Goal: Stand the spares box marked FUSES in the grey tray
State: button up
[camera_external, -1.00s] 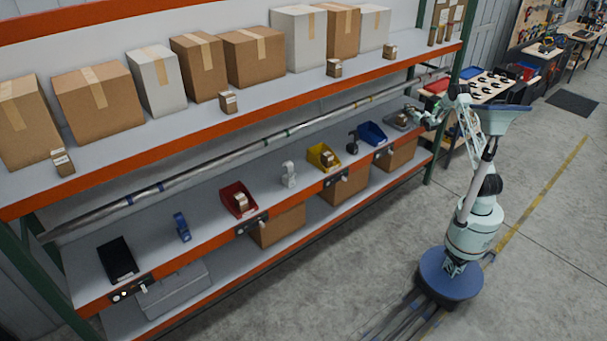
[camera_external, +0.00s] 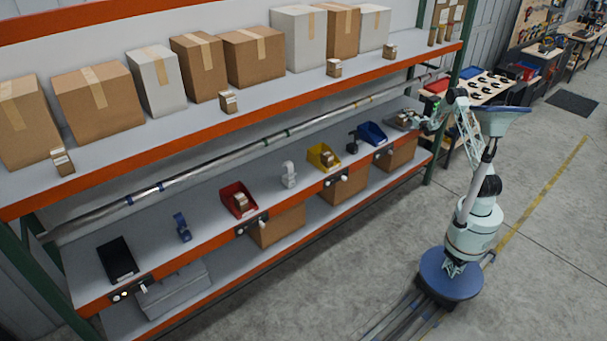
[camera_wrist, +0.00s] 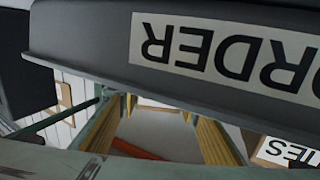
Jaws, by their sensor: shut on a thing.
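The grey tray (camera_external: 391,125) is at the right end of the middle shelf in the external view. In the wrist view, a dark grey tray wall (camera_wrist: 80,40) bears an upside-down ORDER label and crosses the top. My gripper (camera_external: 408,119) is at the tray. In the wrist view my gripper (camera_wrist: 160,135) is shut on a small spares box; the pale surface between the fingers is hard to make out and no FUSES marking is readable. Another brown box with a label ending in TIES (camera_wrist: 289,153) shows at lower right. Whether the held box touches the tray floor cannot be told.
A blue bin (camera_external: 372,133) and a dark upright tool (camera_external: 352,142) stand left of the tray. Further left are a yellow bin (camera_external: 318,152) and a red bin (camera_external: 232,192), each with a brown box inside. The upper shelf (camera_external: 290,88) overhangs this level.

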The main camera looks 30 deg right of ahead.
jog(key=shift+f, duration=0.1)
dwell(0.3)
jog(key=o, duration=0.9)
jog(key=shift+s+a+p, duration=0.2)
jog(key=shift+s+a, duration=0.15)
jog(key=shift+s, duration=1.6)
jog(key=shift+s+a+p, duration=0.2)
jog(key=shift+s+a, duration=0.1)
jog(key=shift+s, duration=1.7)
jog(key=shift+s+a+p, duration=0.2)
jog(key=shift+s+a, duration=0.15)
jog(key=shift+s, duration=1.6)
jog(key=shift+r, duration=0.25)
